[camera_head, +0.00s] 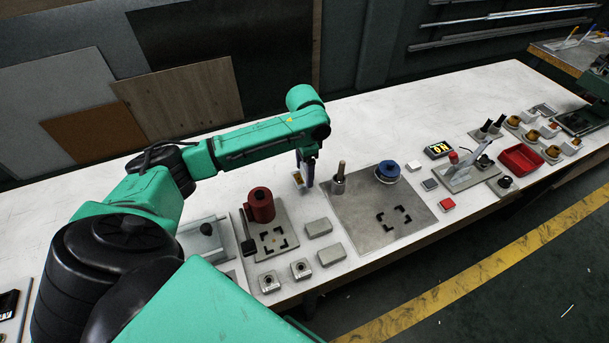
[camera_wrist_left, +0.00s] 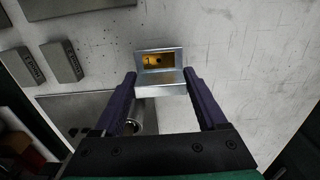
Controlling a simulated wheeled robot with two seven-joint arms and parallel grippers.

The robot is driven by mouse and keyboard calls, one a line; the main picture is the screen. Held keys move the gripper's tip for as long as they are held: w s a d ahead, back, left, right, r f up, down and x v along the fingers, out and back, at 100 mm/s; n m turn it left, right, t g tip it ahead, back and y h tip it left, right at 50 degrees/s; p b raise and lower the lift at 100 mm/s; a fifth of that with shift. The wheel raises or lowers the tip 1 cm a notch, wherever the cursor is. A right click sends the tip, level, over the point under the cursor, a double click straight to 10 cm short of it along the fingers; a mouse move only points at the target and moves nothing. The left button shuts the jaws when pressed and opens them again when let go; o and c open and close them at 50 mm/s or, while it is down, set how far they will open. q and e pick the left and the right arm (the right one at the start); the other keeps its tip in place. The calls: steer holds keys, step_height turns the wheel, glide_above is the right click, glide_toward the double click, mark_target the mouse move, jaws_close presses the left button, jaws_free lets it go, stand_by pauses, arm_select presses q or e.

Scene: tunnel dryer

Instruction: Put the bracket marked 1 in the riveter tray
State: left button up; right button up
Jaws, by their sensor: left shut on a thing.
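My left gripper (camera_head: 305,172) hangs over the white bench, behind the grey plate. In the left wrist view its two purple fingers (camera_wrist_left: 160,80) are shut on an angled metal bracket (camera_wrist_left: 159,86) with a yellowish inner face. The bracket sits between the fingertips. In the head view a small part of the bracket (camera_head: 298,179) shows beside the fingers. A red tray (camera_head: 521,159) stands far along the bench to the right; I cannot tell whether it is the riveter tray. My right gripper is not in view.
A grey plate (camera_head: 365,230) carries a metal post (camera_head: 339,178) and a blue round part (camera_head: 388,171). A red cylinder (camera_head: 261,205) and grey blocks (camera_head: 318,228) stand at the left. A lever tool (camera_head: 470,171) stands before the red tray. The back of the bench is clear.

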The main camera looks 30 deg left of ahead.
mark_target(304, 177)
arm_select(q)
steer(key=shift+f, duration=1.4)
steer(key=o, duration=1.4)
steer(key=shift+f, duration=0.1)
